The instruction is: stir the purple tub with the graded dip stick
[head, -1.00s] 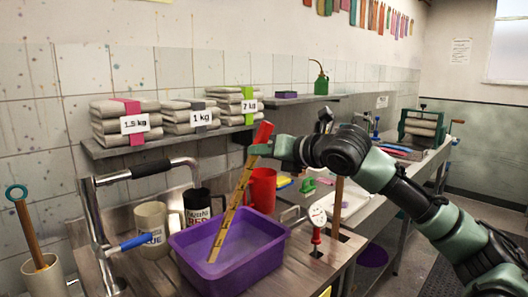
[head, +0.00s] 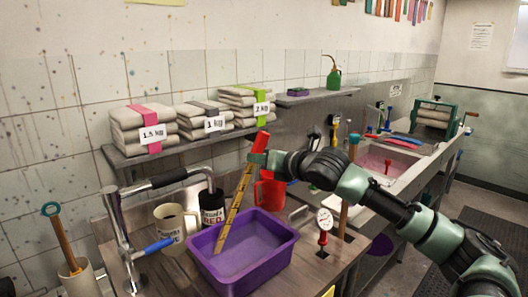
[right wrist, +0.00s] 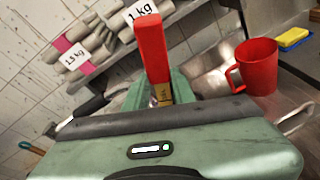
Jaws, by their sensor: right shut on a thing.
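The purple tub (head: 240,279) stands on the wooden counter in the head view, with a pale purple surface of liquid inside. The graded dip stick (head: 235,207) is a yellow marked strip with a red top. It leans, with its lower end inside the tub near the back left wall. My right gripper (head: 256,161) is shut on the stick just below its red top, above the tub's back rim. In the right wrist view, the red top (right wrist: 151,48) of the stick rises above my gripper (right wrist: 163,98); the tub is hidden there. My left gripper is not in view.
A cream mug (head: 172,228), a dark mug (head: 212,207) and a red jug (head: 270,192) stand behind the tub. A tap with a blue lever (head: 158,246) is at its left. A shelf of weighted bags (head: 148,128) hangs above.

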